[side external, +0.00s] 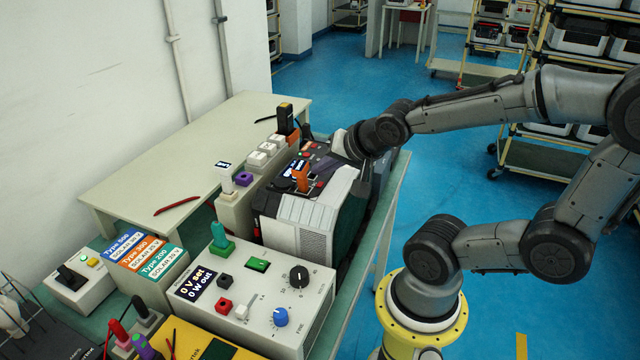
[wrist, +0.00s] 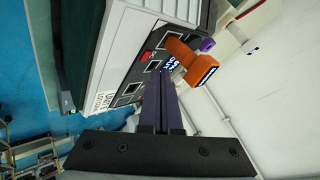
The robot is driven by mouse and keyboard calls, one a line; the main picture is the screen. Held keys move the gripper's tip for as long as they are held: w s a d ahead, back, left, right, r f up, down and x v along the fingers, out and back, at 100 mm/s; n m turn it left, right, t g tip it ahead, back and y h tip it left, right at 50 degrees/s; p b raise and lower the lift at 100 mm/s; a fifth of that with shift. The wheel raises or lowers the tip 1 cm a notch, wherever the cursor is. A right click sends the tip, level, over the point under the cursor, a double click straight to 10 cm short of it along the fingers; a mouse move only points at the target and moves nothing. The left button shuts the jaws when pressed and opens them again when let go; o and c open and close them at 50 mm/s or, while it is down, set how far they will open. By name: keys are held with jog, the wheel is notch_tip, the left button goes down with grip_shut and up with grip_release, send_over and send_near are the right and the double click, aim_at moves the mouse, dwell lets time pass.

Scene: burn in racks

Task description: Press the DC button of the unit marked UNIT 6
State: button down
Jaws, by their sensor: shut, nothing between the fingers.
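A white and black power unit (side external: 302,222) stands on the bench, with a dark control panel on its sloping top. An orange plug (side external: 301,176) stands upright on that panel; in the wrist view the orange plug (wrist: 182,52) is beside my fingertips. The wrist view also shows a red item (wrist: 147,56) and dark square buttons or sockets on the panel. A white label (wrist: 103,101) on the unit is too small to read surely. My gripper (wrist: 168,74) is shut and empty, its dark purple fingers close over the panel; contact cannot be told. The DC marking is not legible.
A white control box (side external: 250,300) with knobs, a green plug and a black display stands in front. A row of white switches (side external: 265,153) is left of the unit. A pale table (side external: 150,180) behind has free room. The bench edge (side external: 385,215) is at right.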

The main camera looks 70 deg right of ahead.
jog(key=shift+r, duration=2.7)
notch_tip(320, 180, up, 8)
send_over(323, 188)
jog(key=shift+a, duration=0.1)
jog(key=s+a+f+n+g+y, duration=0.2)
jog(key=s+a+f+n, duration=0.6)
jog(key=n, duration=0.5)
jog(key=shift+a+f+n+g+y, duration=0.4)
jog(key=shift+a+f+y, duration=0.5)
jog(key=shift+a, duration=0.15)
